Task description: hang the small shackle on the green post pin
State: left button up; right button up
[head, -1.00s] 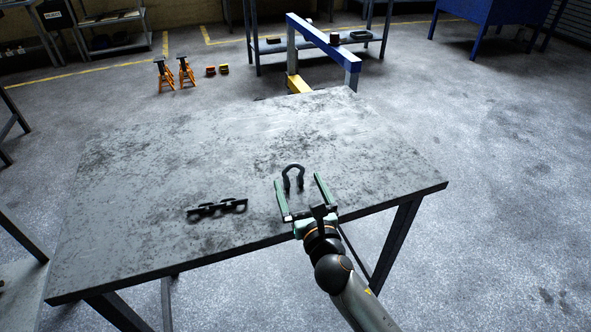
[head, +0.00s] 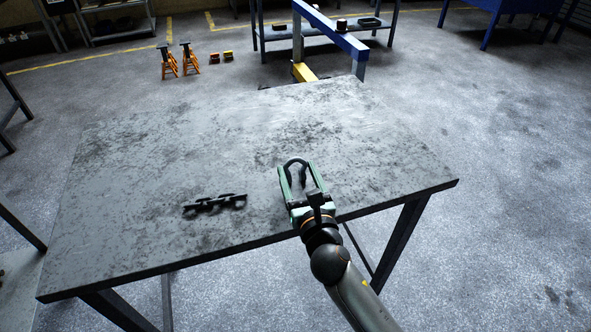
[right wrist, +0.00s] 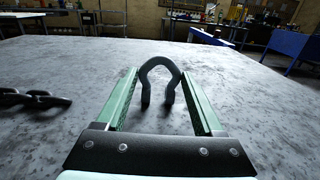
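The small shackle (head: 297,161) is a dark horseshoe-shaped loop standing on the table with its round end up. It also shows in the right wrist view (right wrist: 160,62), with its two legs pointing down. My right gripper (head: 296,168) has its green fingers on either side of the shackle. In the right wrist view, gaps show between the fingers and the shackle's legs, so it is open and not gripping. My left gripper is not in view. I do not see a green post pin in either view.
A dark chain piece (head: 215,203) lies on the grey worktable (head: 150,170), left of my right gripper. The rest of the tabletop is clear. Beyond it stand a blue hoist frame (head: 335,35), orange jack stands (head: 189,60) and a blue bench (head: 495,15).

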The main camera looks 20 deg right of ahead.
jog(key=c, duration=0.9)
jog(key=shift+c, duration=0.3)
jog(key=shift+r, duration=0.15)
